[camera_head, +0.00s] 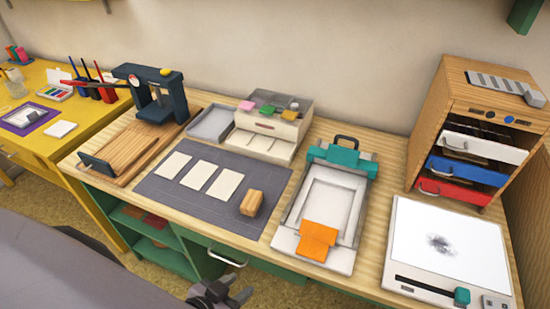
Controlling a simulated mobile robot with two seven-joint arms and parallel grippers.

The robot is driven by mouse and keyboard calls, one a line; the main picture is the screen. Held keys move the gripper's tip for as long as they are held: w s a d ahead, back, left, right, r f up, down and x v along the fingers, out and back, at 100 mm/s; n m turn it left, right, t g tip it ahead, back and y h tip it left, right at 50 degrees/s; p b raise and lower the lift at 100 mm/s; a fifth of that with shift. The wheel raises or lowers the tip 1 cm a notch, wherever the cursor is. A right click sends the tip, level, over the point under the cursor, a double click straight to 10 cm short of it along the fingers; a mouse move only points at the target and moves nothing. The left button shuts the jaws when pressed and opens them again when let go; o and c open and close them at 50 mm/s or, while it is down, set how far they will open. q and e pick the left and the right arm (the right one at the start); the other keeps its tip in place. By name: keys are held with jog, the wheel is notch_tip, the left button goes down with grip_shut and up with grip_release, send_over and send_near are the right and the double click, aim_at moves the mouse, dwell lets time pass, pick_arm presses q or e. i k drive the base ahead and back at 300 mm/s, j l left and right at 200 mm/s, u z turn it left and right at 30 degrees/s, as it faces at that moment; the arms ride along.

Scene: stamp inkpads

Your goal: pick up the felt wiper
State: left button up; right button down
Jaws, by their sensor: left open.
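No object stands out clearly as the felt wiper. A small tan block (251,203) sits on the right front part of the grey mat (165,190); I cannot tell whether it is the wiper or a wooden stamp. A grey ridged strip (497,82) lies on top of the wooden cabinet at the right, also unclear. My left gripper (233,297) is at the bottom edge of the view, in front of the bench and below its top, partly cut off. It is open and apart from both objects. My right gripper is not in view.
Three white cards (198,175) lie on the mat. A teal-clamped grey frame (325,205) with an orange flap and a white panel (450,245) with a dark smudge stand to the right. A dark press (155,95) is at the back left. A drawer handle (228,258) sticks out in front.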

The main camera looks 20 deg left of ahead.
aim_at(251, 205)
jog(key=u, duration=0.95)
jog(key=z, duration=1.1)
jog(key=u, duration=1)
